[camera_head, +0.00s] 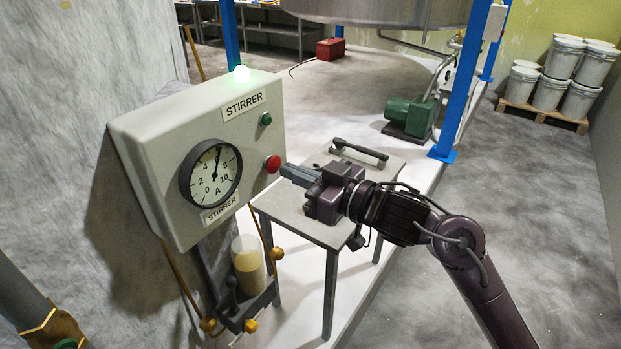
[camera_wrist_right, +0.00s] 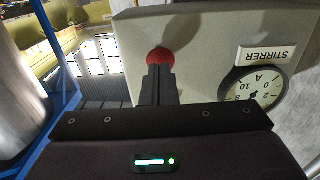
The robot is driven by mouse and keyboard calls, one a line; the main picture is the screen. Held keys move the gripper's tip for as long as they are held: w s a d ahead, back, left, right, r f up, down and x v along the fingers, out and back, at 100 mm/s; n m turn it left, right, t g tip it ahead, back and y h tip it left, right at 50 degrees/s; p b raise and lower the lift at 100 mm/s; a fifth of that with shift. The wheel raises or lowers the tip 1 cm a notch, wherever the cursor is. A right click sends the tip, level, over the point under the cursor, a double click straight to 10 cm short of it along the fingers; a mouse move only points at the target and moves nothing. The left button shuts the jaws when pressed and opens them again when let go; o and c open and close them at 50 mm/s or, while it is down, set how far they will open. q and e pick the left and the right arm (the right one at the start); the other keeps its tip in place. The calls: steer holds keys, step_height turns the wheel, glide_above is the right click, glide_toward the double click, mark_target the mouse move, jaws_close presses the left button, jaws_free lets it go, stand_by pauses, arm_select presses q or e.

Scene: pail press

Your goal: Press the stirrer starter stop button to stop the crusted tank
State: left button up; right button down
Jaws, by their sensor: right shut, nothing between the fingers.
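The stirrer starter box (camera_head: 150,150) is a pale grey panel on the left, labelled STIRRER. Its red stop button (camera_head: 272,164) is on the right side of its face, below a small green button (camera_head: 266,119). A lamp (camera_head: 241,73) on top glows green. The ammeter (camera_head: 210,172) needle points up near the middle of its scale. My right gripper (camera_head: 284,170) is shut and empty, its fingertips right at the red button; I cannot tell whether they touch. In the right wrist view the fingers (camera_wrist_right: 157,75) overlap the red button (camera_wrist_right: 160,57). My left gripper is not in view.
A small grey table (camera_head: 300,219) stands under my right gripper, with a dark handle-shaped object (camera_head: 360,151) on it. A cylinder of cloudy liquid (camera_head: 249,265) is below the box. A blue post (camera_head: 460,85), green pump (camera_head: 408,116) and the tank (camera_head: 380,10) stand behind.

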steer(key=shift+w+a, duration=0.2)
steer(key=shift+a, duration=0.05)
stand_by(0.3)
steer(key=shift+w+a, duration=0.3)
steer(key=shift+a, duration=0.2)
steer(key=p+v, duration=0.1)
steer(key=v, duration=0.4)
steer(key=shift+s+d+p, duration=0.2)
steer(key=shift+d+p, duration=0.1)
steer(key=shift+p, duration=0.05)
stand_by(0.5)
